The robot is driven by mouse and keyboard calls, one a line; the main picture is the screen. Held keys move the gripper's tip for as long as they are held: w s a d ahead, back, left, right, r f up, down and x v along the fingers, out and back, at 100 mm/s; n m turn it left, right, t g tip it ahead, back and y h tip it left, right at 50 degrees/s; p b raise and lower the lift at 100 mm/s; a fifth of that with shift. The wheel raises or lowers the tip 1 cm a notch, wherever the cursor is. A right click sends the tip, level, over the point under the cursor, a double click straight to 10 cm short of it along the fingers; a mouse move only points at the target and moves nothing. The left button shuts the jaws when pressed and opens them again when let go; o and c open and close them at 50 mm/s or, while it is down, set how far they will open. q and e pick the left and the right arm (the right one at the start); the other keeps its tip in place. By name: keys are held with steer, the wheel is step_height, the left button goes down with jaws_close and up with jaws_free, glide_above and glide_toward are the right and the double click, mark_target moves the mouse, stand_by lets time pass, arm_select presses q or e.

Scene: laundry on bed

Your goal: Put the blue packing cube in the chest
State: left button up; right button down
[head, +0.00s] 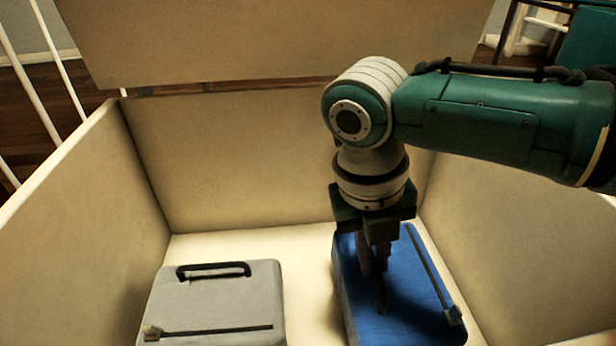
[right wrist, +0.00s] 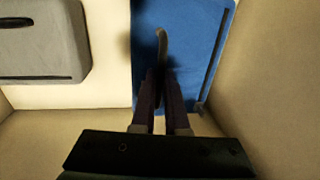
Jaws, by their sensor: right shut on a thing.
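The blue packing cube (head: 400,285) is inside the cream chest (head: 235,165), at the right of its floor. It also shows in the right wrist view (right wrist: 195,50), with a dark zip line along one side. My right gripper (head: 378,280) points down over the cube and is shut on its dark handle (right wrist: 161,45). The fingers hide part of the handle. I cannot tell whether the cube touches the chest floor. My left gripper is not in view.
A grey packing cube (head: 215,300) with a black handle lies on the chest floor at the left, apart from the blue one. The chest lid (head: 270,40) stands open at the back. Bare floor shows between the cubes.

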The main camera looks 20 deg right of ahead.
mark_target(369, 278)
step_height(369, 278, down, 4)
steer(key=b, duration=0.3)
steer(key=shift+f, duration=0.1)
steer(key=c, duration=0.9)
jaws_free()
steer(key=r+p, duration=0.3)
steer(key=r, duration=0.1)
steer(key=a+r+p, duration=0.1)
steer(key=r+p, duration=0.2)
steer(key=r, duration=0.1)
steer(key=a+r+p, duration=0.1)
steer(key=r+p, duration=0.2)
steer(key=r, duration=0.1)
steer(key=shift+w+r, duration=0.1)
steer(key=shift+w, duration=0.1)
